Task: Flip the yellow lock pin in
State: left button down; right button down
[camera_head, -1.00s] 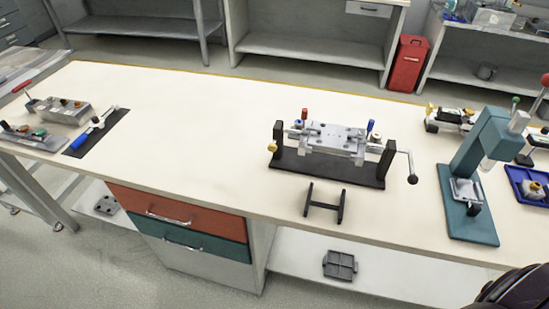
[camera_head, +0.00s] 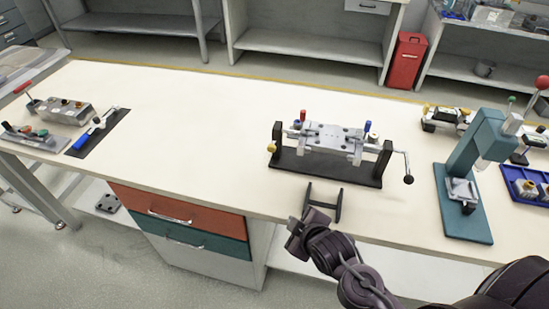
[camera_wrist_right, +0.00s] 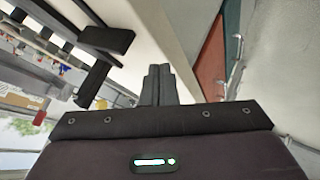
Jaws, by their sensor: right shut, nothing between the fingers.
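The fixture (camera_head: 335,140) is a grey metal plate held between two black uprights on a black base (camera_head: 325,168), in the middle right of the bench. A yellow knob (camera_head: 271,148), seemingly the lock pin, sits low at its left upright. Whether the pin is in or out is too small to tell. A crank handle (camera_head: 407,170) hangs at the right end. My right gripper (camera_head: 294,232) is in front of the bench edge, below and apart from the fixture. In the right wrist view its fingers (camera_wrist_right: 158,85) are together and empty. My left gripper is not in view.
A small black H-shaped stand (camera_head: 323,202) lies at the front edge, close to my right gripper. A teal press (camera_head: 470,180) and a blue tray (camera_head: 525,185) stand at the right. The bench left of the fixture (camera_head: 200,130) is clear.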

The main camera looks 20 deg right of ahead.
jog(key=w+r+n+t, duration=0.1)
jog(key=n+t, duration=0.1)
jog(key=n, duration=0.1)
jog(key=w+r+n+t+y, duration=0.1)
jog(key=n+t, duration=0.1)
jog(key=n, duration=0.1)
jog(key=w+r+n+t+y, duration=0.1)
jog(key=r+n+t, duration=0.1)
jog(key=n, duration=0.1)
jog(key=shift+w+d+r+t, duration=0.1)
jog(key=shift+w+d+t, duration=0.1)
jog(key=shift+w+t, duration=0.2)
jog(key=shift+s+r+n+t+y, duration=0.2)
jog(key=shift+r+n+t+y, duration=0.4)
jog(key=shift+n, duration=0.8)
jog(key=shift+w+r, duration=0.1)
jog(key=p, duration=0.2)
send_near(273, 145)
jog(key=w+a+f, duration=0.1)
jog(key=w+a, duration=0.1)
jog(key=a, duration=0.3)
jog(key=w, duration=0.1)
jog(key=w+d, duration=0.1)
jog(key=w+d+p, duration=0.1)
jog(key=shift+w+f, duration=0.15)
jog(key=shift+w, duration=0.25)
